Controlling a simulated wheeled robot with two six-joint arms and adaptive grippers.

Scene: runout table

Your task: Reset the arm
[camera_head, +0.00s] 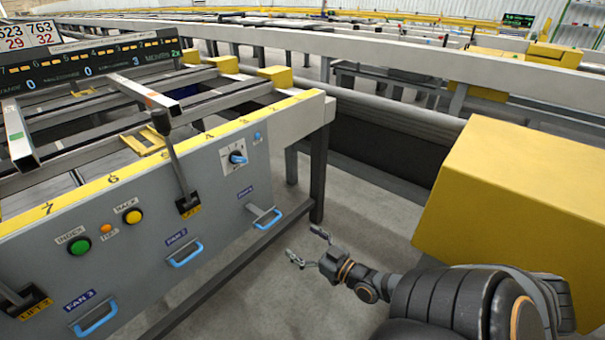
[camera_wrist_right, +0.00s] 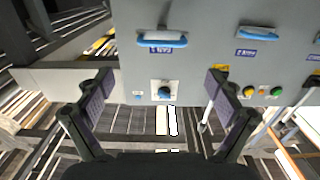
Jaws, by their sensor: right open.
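My right gripper (camera_head: 306,246) is open and empty, its two fingers spread apart. It is in the air over the grey floor, to the right of the grey control panel (camera_head: 222,195) and apart from it. In the right wrist view the open fingers (camera_wrist_right: 160,80) frame the panel, which appears upside down, with a blue FAN 1 handle (camera_wrist_right: 162,40) and a blue knob (camera_wrist_right: 163,92) between them. Nothing is between the fingertips. My left gripper is not in view.
The panel carries a lift lever (camera_head: 174,160), blue handles (camera_head: 186,256), a green button (camera_head: 79,247) and a yellow button (camera_head: 133,216). A large yellow box (camera_head: 500,190) stands at the right, close to my right arm. The floor (camera_head: 350,215) between is clear.

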